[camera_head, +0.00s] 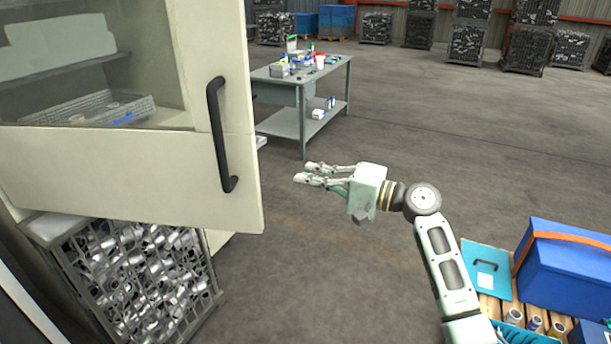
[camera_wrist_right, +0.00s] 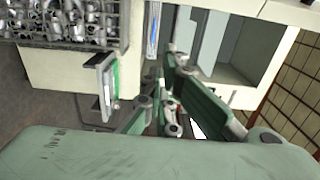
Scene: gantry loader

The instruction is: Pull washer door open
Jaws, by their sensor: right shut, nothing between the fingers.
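The washer door (camera_head: 120,170) is a cream panel with a large window at the left of the head view. Its lower right corner stands out over the floor, in front of a cream body part below it; I cannot tell how far it is open. A black bar handle (camera_head: 219,135) runs upright near its right edge. My right gripper (camera_head: 305,173) is shut and empty, to the right of the handle and apart from it, fingers pointing left. The wrist view shows its green fingers close up. My left gripper is not in view.
A wire basket (camera_head: 110,112) shows through the window. A crate of metal parts (camera_head: 150,275) stands below the door. A grey workbench (camera_head: 335,72) with small items is behind. A blue box (camera_head: 565,265) sits at lower right. The middle floor is clear.

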